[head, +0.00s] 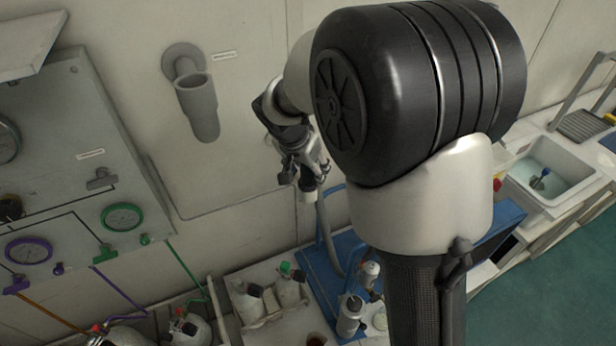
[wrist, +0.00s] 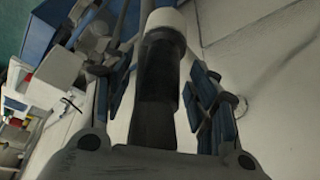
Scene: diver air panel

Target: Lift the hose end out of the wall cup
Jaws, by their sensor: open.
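The grey wall cup (head: 201,110) is fixed to the wall on a round flange, left of my arm in the head view. Its mouth shows, with nothing seen standing out of it. My gripper (head: 304,176) is to the right of the cup, clearly apart from it. In the wrist view my gripper (wrist: 160,88) is open, with a blue-padded finger on each side. A dark cylinder with a pale tip, which looks like the hose end (wrist: 160,65), lies between the fingers. Finger contact cannot be told. A grey hose (head: 324,240) hangs below my gripper in the head view.
A gauge panel (head: 70,150) stands at the left. Bottles (head: 290,287) stand low in front, beside a blue trolley (head: 318,268). A sink (head: 552,165) is at the right. The wall between cup and gripper is clear.

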